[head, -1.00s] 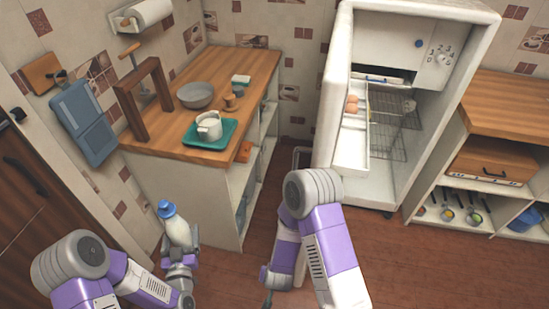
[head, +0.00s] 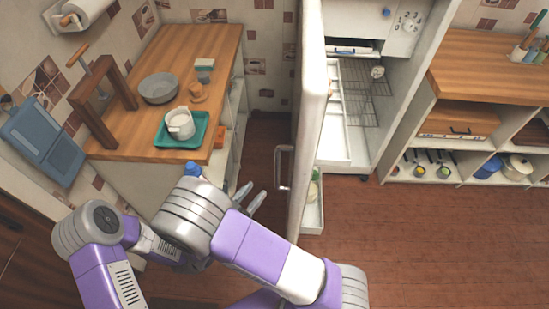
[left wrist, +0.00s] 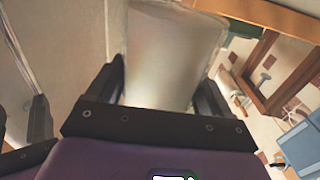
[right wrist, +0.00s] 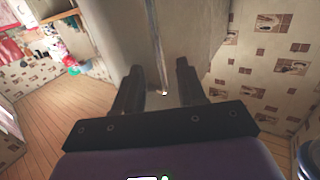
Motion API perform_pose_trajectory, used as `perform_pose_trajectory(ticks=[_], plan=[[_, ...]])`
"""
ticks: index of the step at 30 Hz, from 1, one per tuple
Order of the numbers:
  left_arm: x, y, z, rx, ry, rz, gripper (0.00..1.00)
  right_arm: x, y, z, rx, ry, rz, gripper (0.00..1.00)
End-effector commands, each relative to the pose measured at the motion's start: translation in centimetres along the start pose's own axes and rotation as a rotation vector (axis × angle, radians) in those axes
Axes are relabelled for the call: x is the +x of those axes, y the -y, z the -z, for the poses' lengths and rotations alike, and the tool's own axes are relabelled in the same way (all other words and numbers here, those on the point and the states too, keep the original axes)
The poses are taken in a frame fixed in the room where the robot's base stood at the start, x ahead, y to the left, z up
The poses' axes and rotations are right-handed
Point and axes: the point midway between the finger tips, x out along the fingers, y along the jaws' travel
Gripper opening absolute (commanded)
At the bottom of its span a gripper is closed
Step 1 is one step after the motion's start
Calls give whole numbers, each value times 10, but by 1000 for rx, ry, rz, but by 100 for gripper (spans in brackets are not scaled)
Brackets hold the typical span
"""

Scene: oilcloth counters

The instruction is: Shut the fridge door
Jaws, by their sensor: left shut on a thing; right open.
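The fridge (head: 405,100) stands open in the head view. Its white door (head: 308,140) is swung out and seen nearly edge-on, with a grey handle (head: 283,168) on its left face. My right gripper (head: 252,201) is open and empty, left of the door and a little below the handle, apart from it in the head view. Its fingers (right wrist: 158,75) also show in the right wrist view before a pale surface. My left gripper (left wrist: 160,80) is shut on a pale bottle (left wrist: 172,45); in the head view only the blue cap (head: 193,169) shows clearly, behind my right arm.
A wooden counter (head: 205,60) at left holds a teal tray (head: 163,140) with a white pot, a grey bowl (head: 159,88) and a wooden frame. A shelf unit (head: 470,130) stands right of the fridge. The floor (head: 420,240) in front is clear.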

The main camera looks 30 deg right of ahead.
Motion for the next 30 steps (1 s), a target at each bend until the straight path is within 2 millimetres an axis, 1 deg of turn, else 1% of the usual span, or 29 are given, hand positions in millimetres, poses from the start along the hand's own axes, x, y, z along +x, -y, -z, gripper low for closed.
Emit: perform_pose_trajectory(ticks=[1,4,8,11,21,27,30], plan=[[2,-2,4,1,-7,-7,10,-3,-2,6,5,-13,-9,40],[2,-4,4,2,-7,-14,10,-5,-4,11,10,-31,-26,40],[3,-5,3,2,-6,-16,10,3,-6,12,12,-36,-34,40],[3,-5,3,2,-6,-15,10,16,-6,12,12,-35,-34,40],[2,-5,1,2,-6,-15,10,78,-8,14,13,-34,-33,40],[2,-4,1,2,-7,-14,10,103,-9,15,12,-34,-32,40],[2,-4,1,2,-7,-14,10,110,-8,15,12,-33,-30,40]])
